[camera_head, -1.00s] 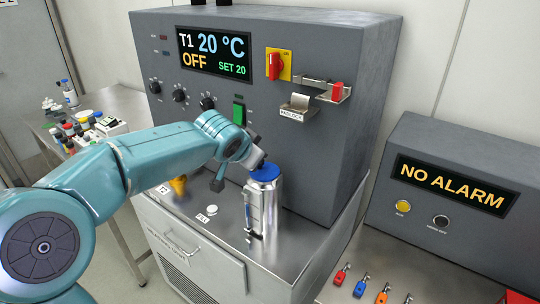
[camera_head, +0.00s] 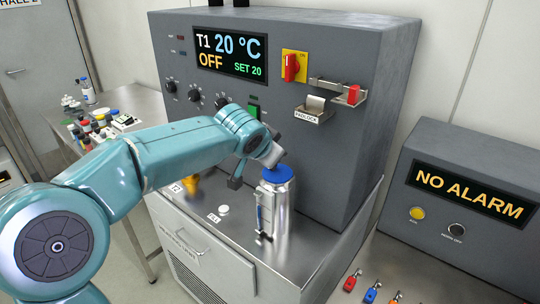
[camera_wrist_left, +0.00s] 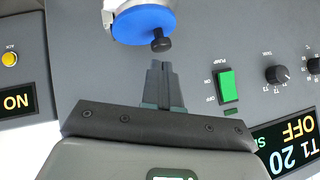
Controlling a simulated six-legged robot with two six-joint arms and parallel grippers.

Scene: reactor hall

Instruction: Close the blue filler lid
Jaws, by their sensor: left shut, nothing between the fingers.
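The blue filler lid (camera_head: 276,174) lies on top of an upright silver cylinder (camera_head: 281,212) on the steel top of the machine. I cannot tell whether it is fully seated. My left gripper (camera_head: 272,162) is at the far side of the lid, close to its rim; contact is unclear. In the left wrist view the blue lid (camera_wrist_left: 143,24) has a black knob (camera_wrist_left: 160,45) at its edge. The shut, empty left fingers (camera_wrist_left: 159,66) point at this knob, with a small gap in the picture. My right gripper is not in view.
The grey control panel (camera_head: 300,75) stands right behind the cylinder, with a green switch (camera_head: 254,112) and a padlock holder (camera_head: 314,110). A yellow fitting (camera_head: 192,184) and a white button (camera_head: 224,209) lie left of the cylinder. An alarm box (camera_head: 470,200) stands at right.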

